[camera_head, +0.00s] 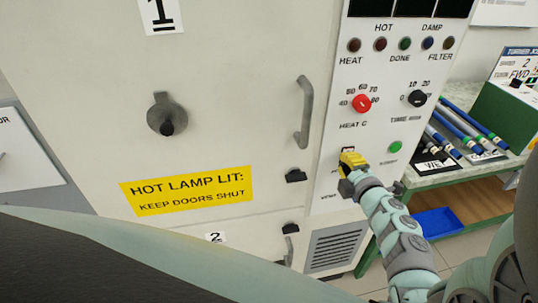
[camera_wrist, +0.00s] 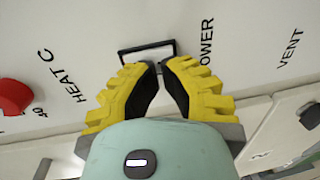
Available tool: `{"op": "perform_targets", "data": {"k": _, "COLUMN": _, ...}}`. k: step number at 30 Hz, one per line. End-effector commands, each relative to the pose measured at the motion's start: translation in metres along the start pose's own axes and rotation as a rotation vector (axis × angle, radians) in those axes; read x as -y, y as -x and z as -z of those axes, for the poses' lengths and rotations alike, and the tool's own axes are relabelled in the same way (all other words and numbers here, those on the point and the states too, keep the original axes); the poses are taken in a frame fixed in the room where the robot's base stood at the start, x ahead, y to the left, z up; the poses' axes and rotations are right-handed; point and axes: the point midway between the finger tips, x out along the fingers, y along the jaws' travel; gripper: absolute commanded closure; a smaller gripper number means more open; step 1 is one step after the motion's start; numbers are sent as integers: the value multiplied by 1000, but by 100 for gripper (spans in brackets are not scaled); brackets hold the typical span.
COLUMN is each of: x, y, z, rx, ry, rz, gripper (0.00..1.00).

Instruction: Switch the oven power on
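The oven is a large pale cabinet (camera_head: 235,85) with a control panel (camera_head: 335,110) on its right side. In the wrist view the power switch (camera_wrist: 146,46) shows as a black rectangular frame beside the word POWER, its lower part hidden by my fingers. My gripper (camera_head: 350,160) has yellow fingers with dark pads and is low on the panel, over the switch. In the wrist view its fingertips (camera_wrist: 160,66) nearly meet, with nothing seen between them, at the switch's lower edge. Contact and the switch's position cannot be told.
A red heat knob (camera_head: 361,103), a black timer knob (camera_head: 417,98) and a green button (camera_head: 395,147) are near my gripper. Door handles (camera_head: 303,112) stick out on the left. A bench (camera_head: 440,178) with rods and a blue bin (camera_head: 438,222) stand right. The lamps look dark.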

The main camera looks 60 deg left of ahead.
Motion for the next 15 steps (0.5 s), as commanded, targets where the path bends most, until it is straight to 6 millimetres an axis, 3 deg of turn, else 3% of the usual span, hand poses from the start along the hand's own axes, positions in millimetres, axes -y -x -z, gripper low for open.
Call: {"op": "perform_targets", "data": {"k": 15, "x": 9, "y": -8, "z": 0, "rx": 1, "ry": 1, "rz": -74, "gripper": 100}}
